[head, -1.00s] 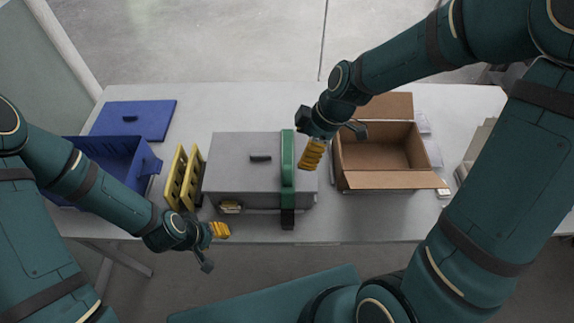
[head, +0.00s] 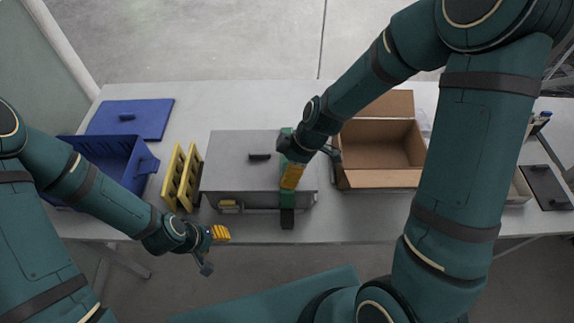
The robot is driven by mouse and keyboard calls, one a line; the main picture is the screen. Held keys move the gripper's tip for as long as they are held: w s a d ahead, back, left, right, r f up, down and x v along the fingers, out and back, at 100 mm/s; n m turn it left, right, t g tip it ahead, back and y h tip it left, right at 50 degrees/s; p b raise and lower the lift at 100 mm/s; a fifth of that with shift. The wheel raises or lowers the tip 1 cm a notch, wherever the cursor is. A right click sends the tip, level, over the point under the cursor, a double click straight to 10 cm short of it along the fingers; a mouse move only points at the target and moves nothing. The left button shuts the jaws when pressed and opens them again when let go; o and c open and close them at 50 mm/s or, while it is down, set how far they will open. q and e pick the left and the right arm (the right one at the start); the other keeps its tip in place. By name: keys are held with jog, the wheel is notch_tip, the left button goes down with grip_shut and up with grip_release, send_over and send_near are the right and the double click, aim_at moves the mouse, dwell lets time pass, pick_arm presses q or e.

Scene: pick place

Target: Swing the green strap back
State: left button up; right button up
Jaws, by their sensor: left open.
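The green strap (head: 287,199) lies over the right part of a grey box (head: 235,162). Its dark end (head: 287,218) hangs down at the box's front. My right gripper (head: 291,177) is over the strap, its yellow fingers covering the strap's middle. Whether they touch or grip it cannot be told. My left gripper (head: 220,233) is open and empty, in front of the table edge and below the box's front left corner.
A blue bin (head: 120,158) and a blue lid (head: 130,118) are at the left. A yellow rack (head: 182,178) stands beside the grey box. An open cardboard box (head: 378,179) stands to its right. The table front edge is near my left gripper.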

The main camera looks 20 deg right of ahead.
jog(key=c, duration=1.2)
jog(key=shift+o, duration=0.2)
